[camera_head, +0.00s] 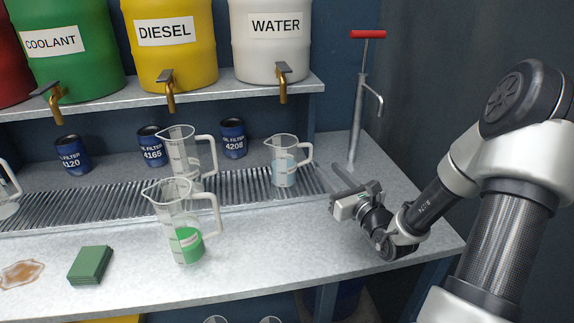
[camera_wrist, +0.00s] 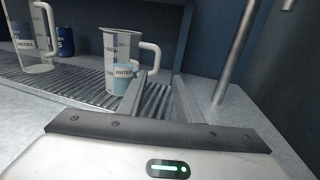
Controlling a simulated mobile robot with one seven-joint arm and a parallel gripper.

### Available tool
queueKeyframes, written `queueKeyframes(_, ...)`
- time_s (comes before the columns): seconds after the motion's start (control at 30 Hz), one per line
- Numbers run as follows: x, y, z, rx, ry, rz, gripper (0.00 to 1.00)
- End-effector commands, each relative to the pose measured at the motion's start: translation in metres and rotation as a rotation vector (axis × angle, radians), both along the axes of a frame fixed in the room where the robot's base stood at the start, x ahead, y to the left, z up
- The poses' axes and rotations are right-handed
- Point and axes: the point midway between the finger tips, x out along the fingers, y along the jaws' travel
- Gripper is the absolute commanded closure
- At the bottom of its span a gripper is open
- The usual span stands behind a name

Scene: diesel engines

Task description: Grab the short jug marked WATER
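The short clear jug (camera_head: 284,166) holds pale blue liquid and stands upright on the grated drip tray under the white WATER drum. My gripper (camera_head: 331,171) is low over the bench, to the right of the jug. In the wrist view my gripper (camera_wrist: 160,78) is open and empty, its two fingers apart. The left finger points at the jug's lower right side, below the handle. I cannot tell whether it touches the jug.
A taller jug (camera_head: 182,150) and a jug with green liquid (camera_head: 187,238) stand left of the water jug. A blue oil filter can (camera_head: 233,140) is behind. A pump stand with a red handle (camera_head: 367,35) rises at right. The shelf (camera_head: 215,93) with drums and taps overhangs the tray.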

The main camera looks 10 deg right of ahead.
Motion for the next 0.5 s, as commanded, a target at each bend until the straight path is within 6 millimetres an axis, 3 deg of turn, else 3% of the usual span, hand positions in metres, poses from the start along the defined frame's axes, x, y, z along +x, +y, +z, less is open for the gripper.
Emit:
queueKeyframes(0.3,0.067,0.017,-0.001,0.000,-0.001,0.004,0.68)
queueKeyframes(0.5,0.086,0.020,0.000,0.000,0.000,0.003,0.68)
